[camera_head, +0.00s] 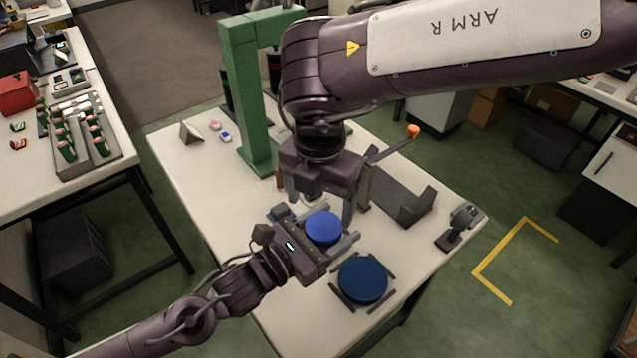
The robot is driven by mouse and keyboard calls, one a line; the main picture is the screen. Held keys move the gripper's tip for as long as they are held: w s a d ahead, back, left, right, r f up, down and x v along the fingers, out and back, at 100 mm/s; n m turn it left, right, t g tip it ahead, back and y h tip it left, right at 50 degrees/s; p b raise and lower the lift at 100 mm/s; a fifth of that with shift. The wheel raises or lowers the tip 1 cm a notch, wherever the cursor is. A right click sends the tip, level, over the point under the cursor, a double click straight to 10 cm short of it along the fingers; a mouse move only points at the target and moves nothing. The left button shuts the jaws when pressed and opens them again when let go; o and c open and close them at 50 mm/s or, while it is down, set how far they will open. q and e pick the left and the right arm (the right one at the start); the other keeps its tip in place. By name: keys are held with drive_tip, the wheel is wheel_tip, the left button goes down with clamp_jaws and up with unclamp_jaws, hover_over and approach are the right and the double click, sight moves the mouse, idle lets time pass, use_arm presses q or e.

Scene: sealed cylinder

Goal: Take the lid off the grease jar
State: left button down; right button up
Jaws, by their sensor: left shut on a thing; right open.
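The grease jar shows from above as a bright blue round lid (323,228); its body is hidden below the lid and behind my gripper. My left gripper (334,226) comes in from the lower left and is shut around the jar, one finger on each side. My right gripper (321,203) points down from above, just behind the lid in the picture. Its fingers are spread and it looks empty. I cannot tell how high it is above the lid.
A dark blue disc (362,279) lies among short grey bars on the white table (290,318). A green post (248,100) stands behind. A grey angled bracket (403,203) and a small dark device (459,226) are at right. Small items lie at the back left.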

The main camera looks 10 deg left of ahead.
sight(318, 224)
drive_tip(key=shift+f, duration=1.95)
drive_tip(key=shift+a+r, duration=0.1)
drive_tip(key=shift+a, duration=0.05)
drive_tip(key=c, duration=1.1)
drive_tip(key=o, duration=1.1)
